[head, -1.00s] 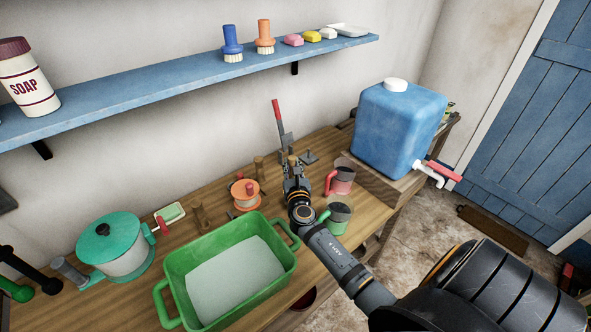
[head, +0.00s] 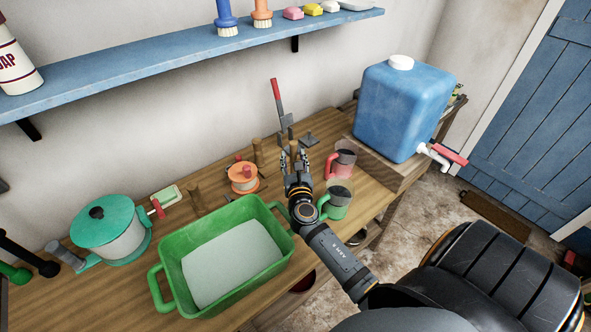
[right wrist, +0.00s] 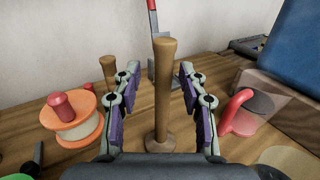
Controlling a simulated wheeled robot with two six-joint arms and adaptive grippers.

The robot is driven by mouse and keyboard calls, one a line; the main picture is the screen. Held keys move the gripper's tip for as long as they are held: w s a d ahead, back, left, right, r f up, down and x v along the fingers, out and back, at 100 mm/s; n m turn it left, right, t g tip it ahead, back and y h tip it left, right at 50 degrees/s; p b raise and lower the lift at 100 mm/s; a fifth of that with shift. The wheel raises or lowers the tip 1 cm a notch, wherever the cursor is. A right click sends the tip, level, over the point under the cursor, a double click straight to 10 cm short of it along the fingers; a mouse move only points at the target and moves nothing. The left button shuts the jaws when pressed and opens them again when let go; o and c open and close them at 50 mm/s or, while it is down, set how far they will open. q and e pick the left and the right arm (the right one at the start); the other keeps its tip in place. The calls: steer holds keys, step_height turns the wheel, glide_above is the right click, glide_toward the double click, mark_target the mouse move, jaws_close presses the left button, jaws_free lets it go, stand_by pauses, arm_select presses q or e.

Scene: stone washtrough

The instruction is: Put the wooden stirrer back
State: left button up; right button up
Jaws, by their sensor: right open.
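An upright wooden rod with a thicker top and a flared round foot, which looks like the wooden stirrer (right wrist: 162,95), stands on the table in the right wrist view. My right gripper (head: 293,158) is open, with one finger on each side of the rod. In the right wrist view, gaps show between the rod and both fingers of the gripper (right wrist: 160,75). In the head view the rod is mostly hidden by the gripper. My left gripper is not in view.
Close by are an orange spool (head: 242,178), a red-handled mug (head: 343,160), a green-handled mug (head: 337,202) and a red-handled upright tool (head: 277,105). A green basin (head: 172,265) and lidded pot (head: 118,245) stand left. A blue water container (head: 400,110) stands right.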

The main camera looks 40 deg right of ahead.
steer(key=b+v, duration=0.1)
steer(key=v, duration=0.7)
steer(key=shift+s, duration=0.1)
